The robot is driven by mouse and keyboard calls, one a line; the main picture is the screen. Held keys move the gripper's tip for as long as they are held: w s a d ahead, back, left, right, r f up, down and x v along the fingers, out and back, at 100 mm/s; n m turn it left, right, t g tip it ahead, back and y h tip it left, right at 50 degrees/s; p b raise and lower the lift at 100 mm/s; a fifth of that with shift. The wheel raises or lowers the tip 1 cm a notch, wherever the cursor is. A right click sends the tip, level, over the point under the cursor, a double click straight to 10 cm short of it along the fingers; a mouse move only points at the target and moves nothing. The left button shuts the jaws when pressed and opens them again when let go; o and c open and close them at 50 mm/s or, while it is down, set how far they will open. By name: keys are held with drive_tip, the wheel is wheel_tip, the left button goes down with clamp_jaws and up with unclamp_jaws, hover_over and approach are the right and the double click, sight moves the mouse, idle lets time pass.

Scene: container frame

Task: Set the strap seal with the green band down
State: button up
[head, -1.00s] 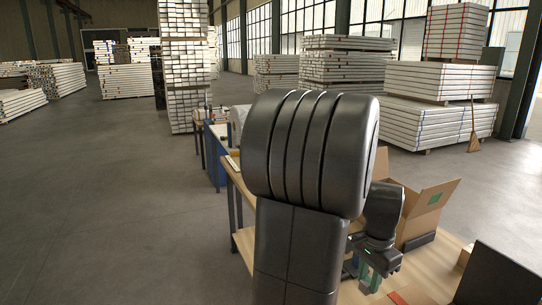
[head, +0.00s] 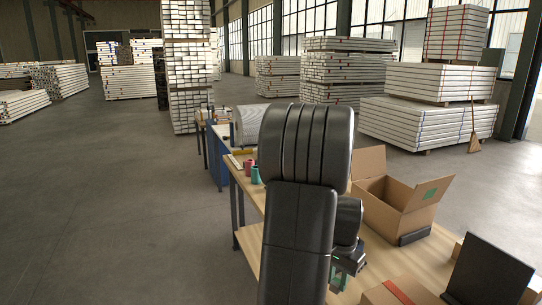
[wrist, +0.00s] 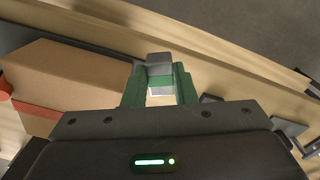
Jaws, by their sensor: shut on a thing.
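In the wrist view, my gripper (wrist: 160,88) has green fingers shut on a small grey block with a green band, the strap seal (wrist: 159,60). Its grey end sticks out past the fingertips, and its green band shows between them. I cannot tell whether its far end touches the wooden bench (wrist: 225,75). In the head view, my gripper (head: 340,276) is low over the bench (head: 245,242), partly hidden behind my arm. The strap seal cannot be made out there.
A closed cardboard box with a red strip (wrist: 75,75) lies left of the gripper in the wrist view. In the head view, an open carton (head: 400,208) stands behind, a dark panel (head: 490,268) at right. Pink (head: 248,168) and teal (head: 256,176) spools stand at the far end.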

drive_tip(key=w+a+f+n, duration=0.3)
drive_tip(key=a+f+n, duration=0.1)
drive_tip(key=a+f, duration=0.4)
drive_tip(key=w+a+f+n, duration=0.4)
drive_tip(key=a+f, duration=0.4)
drive_tip(key=a, duration=0.1)
drive_tip(key=shift+w+a+n, duration=0.2)
drive_tip(key=shift+a+n, duration=0.1)
drive_tip(key=shift+a, duration=0.1)
drive_tip(key=shift+f, duration=0.15)
